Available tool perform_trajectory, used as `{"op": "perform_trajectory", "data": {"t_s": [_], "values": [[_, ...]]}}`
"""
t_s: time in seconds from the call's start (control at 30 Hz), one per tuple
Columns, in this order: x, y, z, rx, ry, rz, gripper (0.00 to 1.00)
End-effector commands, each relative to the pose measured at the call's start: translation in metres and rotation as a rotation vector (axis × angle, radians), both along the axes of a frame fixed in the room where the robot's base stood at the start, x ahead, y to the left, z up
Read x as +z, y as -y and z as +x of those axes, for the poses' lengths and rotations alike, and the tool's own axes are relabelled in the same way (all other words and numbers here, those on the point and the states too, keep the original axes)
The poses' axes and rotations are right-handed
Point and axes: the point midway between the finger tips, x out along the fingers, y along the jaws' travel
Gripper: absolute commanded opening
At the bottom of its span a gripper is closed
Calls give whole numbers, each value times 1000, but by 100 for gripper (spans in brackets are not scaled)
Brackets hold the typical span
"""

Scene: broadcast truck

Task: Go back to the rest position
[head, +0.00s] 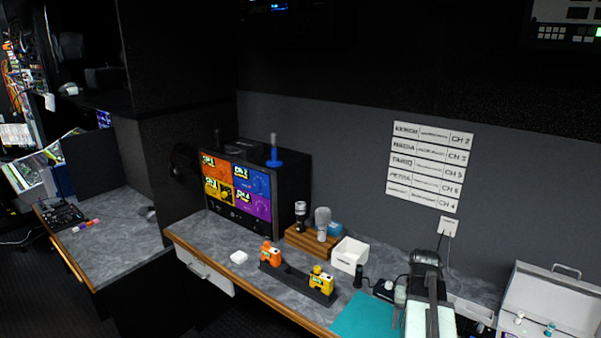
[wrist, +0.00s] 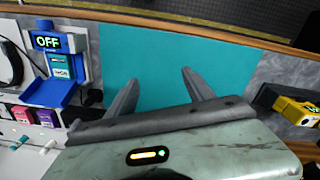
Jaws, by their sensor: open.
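My gripper (wrist: 160,76) is open and empty in the wrist view, its two fingers spread apart above a teal mat (wrist: 150,50). In the head view my arm is at the lower right, at the right side of the teal mat (head: 362,318). The fingertips cannot be made out there.
A black holder (head: 292,279) carries an orange unit (head: 270,255) and a yellow unit (head: 321,281). A white bin (head: 349,254) stands behind. A white case (head: 548,302) is at the right. In the wrist view a blue stand (wrist: 48,93) is left of the mat.

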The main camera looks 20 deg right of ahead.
Motion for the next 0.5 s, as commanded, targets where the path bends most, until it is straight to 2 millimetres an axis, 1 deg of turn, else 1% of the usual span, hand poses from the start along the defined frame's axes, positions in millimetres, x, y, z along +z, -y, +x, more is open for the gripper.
{"op": "perform_trajectory", "data": {"t_s": [0.03,0.07,0.1,0.17,0.2,0.27,0.3,0.4,0.5], "values": [[-3,-44,23,86,-1,1,61],[-4,-68,35,132,-1,1,61],[-5,-100,48,193,-1,1,61],[-7,-151,64,283,-1,0,61],[-8,-185,71,342,-1,0,61],[-9,-232,78,423,-1,0,61],[-10,-260,79,471,-1,0,61],[-12,-316,76,564,-1,-1,61],[-12,-346,69,609,-1,-1,61]]}}
